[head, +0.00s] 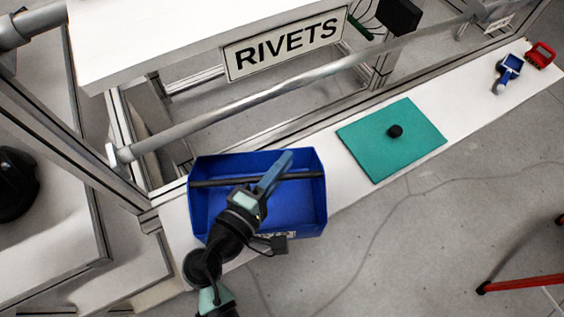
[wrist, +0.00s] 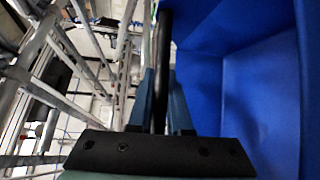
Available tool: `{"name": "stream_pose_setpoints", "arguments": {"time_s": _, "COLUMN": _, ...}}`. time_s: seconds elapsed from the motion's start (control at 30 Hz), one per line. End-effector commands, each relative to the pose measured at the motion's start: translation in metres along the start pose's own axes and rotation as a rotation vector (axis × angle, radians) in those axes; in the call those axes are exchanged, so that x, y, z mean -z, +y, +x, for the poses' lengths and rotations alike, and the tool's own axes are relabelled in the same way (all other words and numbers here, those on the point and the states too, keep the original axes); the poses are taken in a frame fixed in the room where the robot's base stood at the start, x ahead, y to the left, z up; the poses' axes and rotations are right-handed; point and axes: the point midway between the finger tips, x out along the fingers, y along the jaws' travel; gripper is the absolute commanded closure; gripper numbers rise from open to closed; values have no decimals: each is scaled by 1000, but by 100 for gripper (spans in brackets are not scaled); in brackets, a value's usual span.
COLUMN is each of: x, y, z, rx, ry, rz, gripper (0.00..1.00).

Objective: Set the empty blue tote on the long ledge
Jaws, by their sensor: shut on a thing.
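The blue tote (head: 306,208) is open-topped and looks empty, with a dark bar handle (head: 305,175) across it. It lies over the left end of the long white ledge (head: 462,103), its front side reaching past the ledge's front edge in the head view. I cannot tell whether it rests on the ledge or hangs just above it. My gripper (head: 279,168) is shut on the handle. In the wrist view the fingers (wrist: 160,85) close around the dark bar, with the tote's blue wall (wrist: 265,90) at the right. My arm hides part of the tote's inside and front.
A teal mat (head: 375,150) with a small black round object (head: 395,131) lies on the ledge, right of the tote. A blue tool (head: 510,66) and a red item (head: 540,55) sit at the far right. A metal rail and RIVETS sign (head: 285,43) stand behind.

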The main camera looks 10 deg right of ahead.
Motion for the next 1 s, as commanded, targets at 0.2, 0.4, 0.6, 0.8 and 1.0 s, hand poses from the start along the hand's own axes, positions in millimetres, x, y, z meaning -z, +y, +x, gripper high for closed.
{"name": "stream_pose_setpoints", "arguments": {"time_s": 0.2, "x": 0, "y": 0, "z": 0, "rx": 0, "ry": 0, "rz": 0, "gripper": 53}}
{"name": "stream_pose_setpoints", "arguments": {"time_s": 0.4, "x": 0, "y": 0, "z": 0, "rx": 0, "ry": 0, "rz": 0, "gripper": 53}}
{"name": "stream_pose_setpoints", "arguments": {"time_s": 0.6, "x": 1, "y": -1, "z": -7, "rx": 0, "ry": 1, "rz": -1, "gripper": 53}}
{"name": "stream_pose_setpoints", "arguments": {"time_s": 0.8, "x": 2, "y": -3, "z": -42, "rx": 1, "ry": 6, "rz": -2, "gripper": 53}}
{"name": "stream_pose_setpoints", "arguments": {"time_s": 1.0, "x": 1, "y": -2, "z": -85, "rx": 0, "ry": 5, "rz": -1, "gripper": 53}}
